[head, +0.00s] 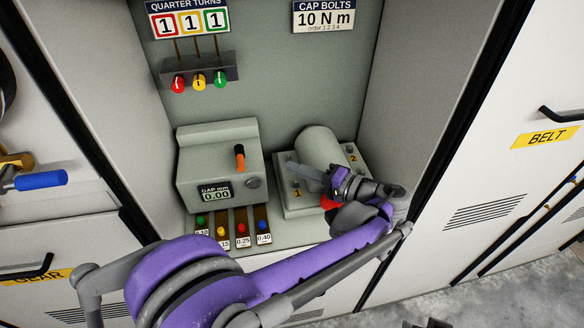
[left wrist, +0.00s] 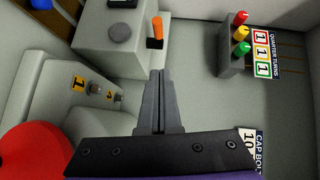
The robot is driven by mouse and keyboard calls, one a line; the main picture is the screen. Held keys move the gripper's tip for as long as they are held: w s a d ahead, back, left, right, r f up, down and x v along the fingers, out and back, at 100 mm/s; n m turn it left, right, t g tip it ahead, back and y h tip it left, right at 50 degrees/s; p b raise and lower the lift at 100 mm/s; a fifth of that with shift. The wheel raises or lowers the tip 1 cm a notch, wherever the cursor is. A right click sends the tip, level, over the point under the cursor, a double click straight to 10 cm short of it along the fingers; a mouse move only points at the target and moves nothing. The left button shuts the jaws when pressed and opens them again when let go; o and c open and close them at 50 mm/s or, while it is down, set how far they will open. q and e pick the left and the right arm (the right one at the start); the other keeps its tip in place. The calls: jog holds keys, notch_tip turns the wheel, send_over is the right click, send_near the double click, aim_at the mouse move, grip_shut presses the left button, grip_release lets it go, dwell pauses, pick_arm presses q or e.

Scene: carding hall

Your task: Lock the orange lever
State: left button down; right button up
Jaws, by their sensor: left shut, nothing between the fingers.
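My left gripper (head: 303,169) is shut and empty, in front of the cylinder housing and to the right of the lever. In the head view a clear gap lies between the fingertips and the lever. In the left wrist view the fingers (left wrist: 159,75) point towards the lever.
The cylinder housing (head: 318,147) with bolts marked 1 and 2 stands right of the box. A red part (left wrist: 32,150) is close to my left wrist. Red, yellow and green knobs (head: 199,81) are on the back wall. Several coloured gauges (head: 241,229) sit below the box.

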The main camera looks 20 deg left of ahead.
aim_at(240, 160)
pick_arm(q)
jog(key=a+f+p, duration=0.1)
jog(key=a, duration=0.9)
jog(key=shift+s+a+f, duration=0.15)
jog(key=shift+a+f, duration=0.05)
jog(key=shift+f, duration=0.2)
